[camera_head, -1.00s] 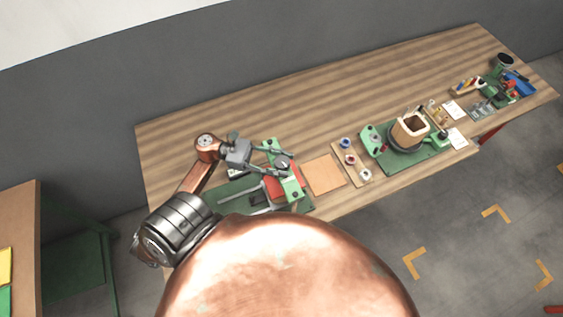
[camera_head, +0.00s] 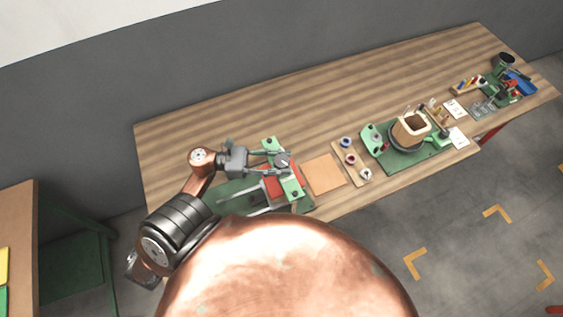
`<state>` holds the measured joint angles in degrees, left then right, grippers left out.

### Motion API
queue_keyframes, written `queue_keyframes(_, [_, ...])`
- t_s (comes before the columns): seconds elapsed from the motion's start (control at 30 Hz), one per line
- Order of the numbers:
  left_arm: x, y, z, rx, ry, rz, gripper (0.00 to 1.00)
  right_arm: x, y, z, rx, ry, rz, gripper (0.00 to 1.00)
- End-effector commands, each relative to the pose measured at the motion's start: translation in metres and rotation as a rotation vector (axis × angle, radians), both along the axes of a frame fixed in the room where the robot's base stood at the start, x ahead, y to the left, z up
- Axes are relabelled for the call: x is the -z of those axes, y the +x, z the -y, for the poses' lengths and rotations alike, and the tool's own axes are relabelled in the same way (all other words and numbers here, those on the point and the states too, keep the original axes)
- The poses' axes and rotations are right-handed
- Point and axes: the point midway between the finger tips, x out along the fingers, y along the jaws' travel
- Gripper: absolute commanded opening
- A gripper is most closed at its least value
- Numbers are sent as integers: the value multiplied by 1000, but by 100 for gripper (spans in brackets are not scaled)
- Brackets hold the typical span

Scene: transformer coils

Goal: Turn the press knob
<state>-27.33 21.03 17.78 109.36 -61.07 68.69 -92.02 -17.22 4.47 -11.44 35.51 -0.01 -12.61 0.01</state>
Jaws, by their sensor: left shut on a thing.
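The press (camera_head: 293,187) is a green bar on a dark green base, with red parts below it, at the left part of the bench. Its knob (camera_head: 283,162) is a small dark grey round piece on the green bar. My left gripper (camera_head: 281,162) reaches in from the left, with its two fingers on either side of the knob, shut on it. The fingers partly cover the knob, and its exact turn angle is too small to tell. My right gripper is not in view.
A brown square pad (camera_head: 324,174) lies right of the press, then a wooden strip (camera_head: 352,164) with spools. A winding stand with a wooden coil form (camera_head: 411,128) stands further right. The back of the wooden bench (camera_head: 300,100) is clear.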

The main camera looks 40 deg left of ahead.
Motion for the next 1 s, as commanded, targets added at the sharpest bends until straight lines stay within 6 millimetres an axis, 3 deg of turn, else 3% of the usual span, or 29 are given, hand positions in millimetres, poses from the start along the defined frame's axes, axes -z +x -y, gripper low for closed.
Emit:
queue_keyframes(0.5, [1, -1, 0, -474, -3, 0, 12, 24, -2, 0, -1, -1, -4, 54])
queue_keyframes(1.0, [0, 0, 0, -721, -2, 0, 12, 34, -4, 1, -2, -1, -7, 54])
